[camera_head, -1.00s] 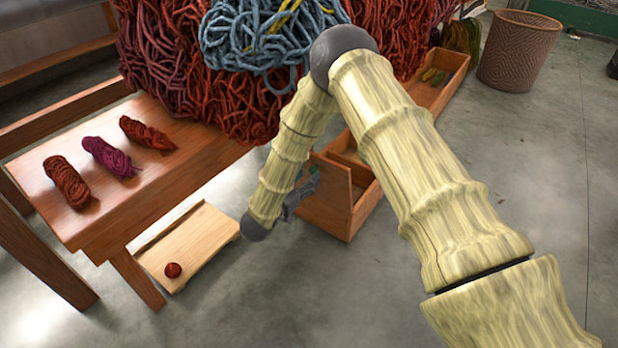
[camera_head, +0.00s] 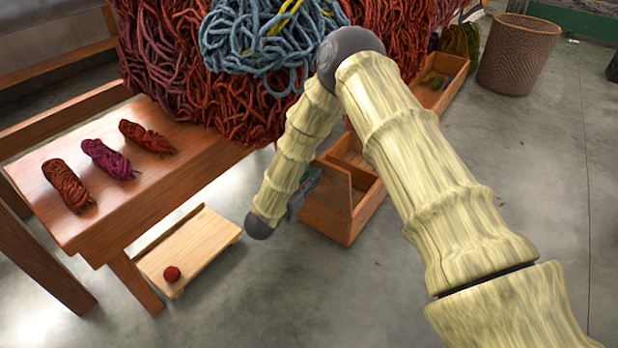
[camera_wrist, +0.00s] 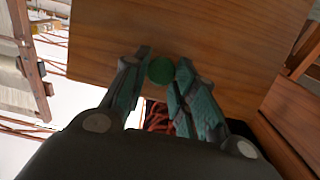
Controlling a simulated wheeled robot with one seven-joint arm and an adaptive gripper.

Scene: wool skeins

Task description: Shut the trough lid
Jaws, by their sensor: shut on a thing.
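The wooden trough (camera_head: 326,217) stands on the floor right of the bench, with open compartments in view. My gripper (camera_head: 298,197) is beside its near left end, mostly hidden behind my arm. In the wrist view my gripper (camera_wrist: 164,62) has its two fingers on either side of a round green knob (camera_wrist: 161,71). The knob sits on a broad brown wooden panel (camera_wrist: 225,45), which looks like the lid. I cannot tell its angle well. Dark red wool (camera_wrist: 157,117) shows below the knob between the fingers.
A wooden bench (camera_head: 190,185) with three small skeins stands left, under a big wool heap (camera_head: 250,100). A woven basket (camera_head: 517,55) stands back right. The right floor is clear.

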